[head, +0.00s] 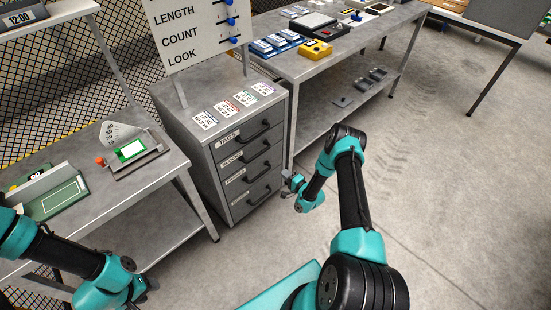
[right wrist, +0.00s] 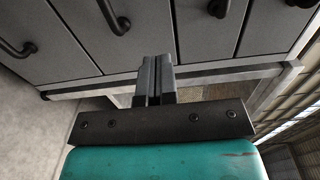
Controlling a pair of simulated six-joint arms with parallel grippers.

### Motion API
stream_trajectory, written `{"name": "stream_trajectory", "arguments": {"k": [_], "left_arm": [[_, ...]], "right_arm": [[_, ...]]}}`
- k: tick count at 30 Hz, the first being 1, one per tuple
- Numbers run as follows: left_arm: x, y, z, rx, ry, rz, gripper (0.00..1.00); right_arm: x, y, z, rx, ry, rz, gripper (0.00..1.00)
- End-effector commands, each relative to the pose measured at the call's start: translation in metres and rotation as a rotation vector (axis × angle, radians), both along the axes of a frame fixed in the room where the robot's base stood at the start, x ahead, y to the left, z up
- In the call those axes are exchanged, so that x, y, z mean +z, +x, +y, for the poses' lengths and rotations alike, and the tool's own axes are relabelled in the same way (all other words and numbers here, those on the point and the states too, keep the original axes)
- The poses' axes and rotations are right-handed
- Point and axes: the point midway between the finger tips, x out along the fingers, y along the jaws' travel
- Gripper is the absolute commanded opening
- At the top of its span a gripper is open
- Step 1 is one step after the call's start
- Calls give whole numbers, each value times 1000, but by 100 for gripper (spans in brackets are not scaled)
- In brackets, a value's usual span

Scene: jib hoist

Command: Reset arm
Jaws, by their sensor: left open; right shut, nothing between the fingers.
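My right arm reaches over the open floor, and its gripper (head: 290,183) is in front of the drawer cabinet (head: 196,165), close to the handles in the head view. In the right wrist view the gripper's two dark fingers (right wrist: 154,80) are shut together with nothing between them, and the drawer fronts with black handles fill the upper part. My left gripper (head: 148,288) is low at the left of the head view, beside the left bench. It is open; its fingers are partly hidden by the arm's wrist. No jib hoist is recognisable in these views.
The left bench (head: 120,200) holds a green-screened device (head: 132,150) and a green tray (head: 60,198). Labelled cards (head: 224,107) lie on the cabinet below a white sign (head: 195,30). A right bench (head: 345,45) carries blue packs and a yellow device (head: 316,49). Floor on the right is clear.

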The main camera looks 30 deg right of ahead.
Motion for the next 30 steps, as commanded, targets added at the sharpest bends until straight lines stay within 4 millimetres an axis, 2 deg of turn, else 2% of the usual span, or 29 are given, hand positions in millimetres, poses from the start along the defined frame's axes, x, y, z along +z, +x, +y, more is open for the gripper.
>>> {"name": "stream_trajectory", "arguments": {"k": [5,8,13,17,20,23,27,30], "left_arm": [[0,0,0,0,0,0,47],[0,0,0,0,0,0,47],[0,0,0,0,0,0,47],[0,0,0,0,0,0,47],[0,0,0,0,0,0,47],[0,0,0,0,0,0,47],[0,0,0,0,0,0,47],[0,0,0,0,0,0,47]], "right_arm": [[1,1,1,1,-5,5,0],[4,4,9,10,-41,38,0],[17,7,43,62,-207,188,0],[34,-8,84,169,-399,362,0],[50,-34,117,292,-542,495,0],[70,-71,148,444,-673,614,0],[104,-136,184,691,-822,750,0],[127,-180,201,850,-888,814,0]]}}
